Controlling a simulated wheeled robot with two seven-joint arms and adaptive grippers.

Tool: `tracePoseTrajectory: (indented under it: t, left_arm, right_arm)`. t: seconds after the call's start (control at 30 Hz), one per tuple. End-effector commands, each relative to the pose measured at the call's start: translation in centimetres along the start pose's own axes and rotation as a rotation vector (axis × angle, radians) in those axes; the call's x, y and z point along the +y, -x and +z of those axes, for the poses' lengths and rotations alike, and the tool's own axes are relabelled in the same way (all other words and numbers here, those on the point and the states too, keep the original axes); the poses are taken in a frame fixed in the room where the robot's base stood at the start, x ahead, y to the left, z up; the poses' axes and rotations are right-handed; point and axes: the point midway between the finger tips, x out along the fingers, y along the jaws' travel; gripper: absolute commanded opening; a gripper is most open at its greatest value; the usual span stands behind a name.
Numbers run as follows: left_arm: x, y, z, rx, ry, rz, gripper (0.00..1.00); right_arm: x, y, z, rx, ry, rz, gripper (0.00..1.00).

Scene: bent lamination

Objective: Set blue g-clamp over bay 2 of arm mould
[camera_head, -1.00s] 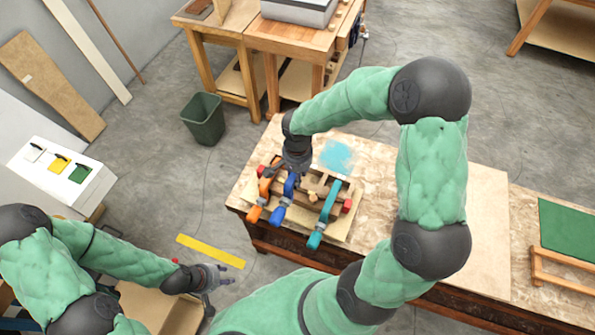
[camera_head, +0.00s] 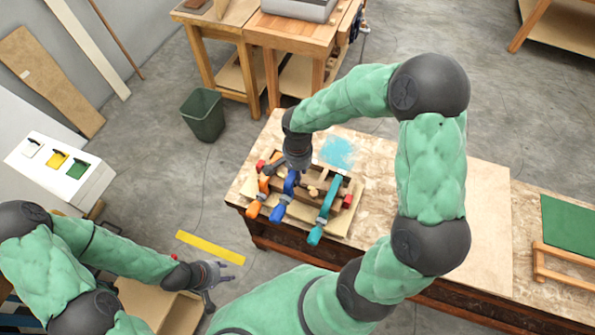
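The arm mould (camera_head: 346,221) lies on the workbench, a pale board with brown wooden parts. The blue g-clamp (camera_head: 279,211) sits across it, between an orange clamp (camera_head: 254,209) and a teal clamp (camera_head: 325,214). My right gripper (camera_head: 285,173) points down at the upper end of the blue clamp. A dark finger is spread out to the left, towards the orange clamp, and the fingers look open. They hide the clamp's top, so I cannot tell whether they touch it. My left gripper (camera_head: 214,283) is open and empty, low at the left, away from the bench.
Red blocks show at the mould's ends. A blue patch (camera_head: 338,153) marks the workbench (camera_head: 375,160) behind it. My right arm spans the bench's middle. A green bin (camera_head: 203,116) and yellow floor strip (camera_head: 210,248) lie left. A green board (camera_head: 568,229) is at right.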

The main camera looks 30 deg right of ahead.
Motion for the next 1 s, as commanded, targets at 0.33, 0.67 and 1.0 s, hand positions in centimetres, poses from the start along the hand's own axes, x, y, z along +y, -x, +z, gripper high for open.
tracePoseTrajectory:
  t: [0.33, 0.67, 1.0]
  left_arm:
    - [-0.1, -0.4, 0.0, 0.000, 0.000, 0.000, 0.40]
    - [-0.2, -0.6, 0.0, 0.000, 0.000, 0.000, 0.40]
    - [-0.6, -1.6, -0.1, 0.000, 0.000, 0.000, 0.40]
  right_arm:
    - [0.0, -0.2, 0.0, 0.001, -0.001, -0.002, 0.07]
    - [0.0, -0.4, 0.0, 0.001, -0.001, -0.002, 0.07]
    - [0.0, -1.4, 0.0, 0.001, -0.001, -0.002, 0.07]
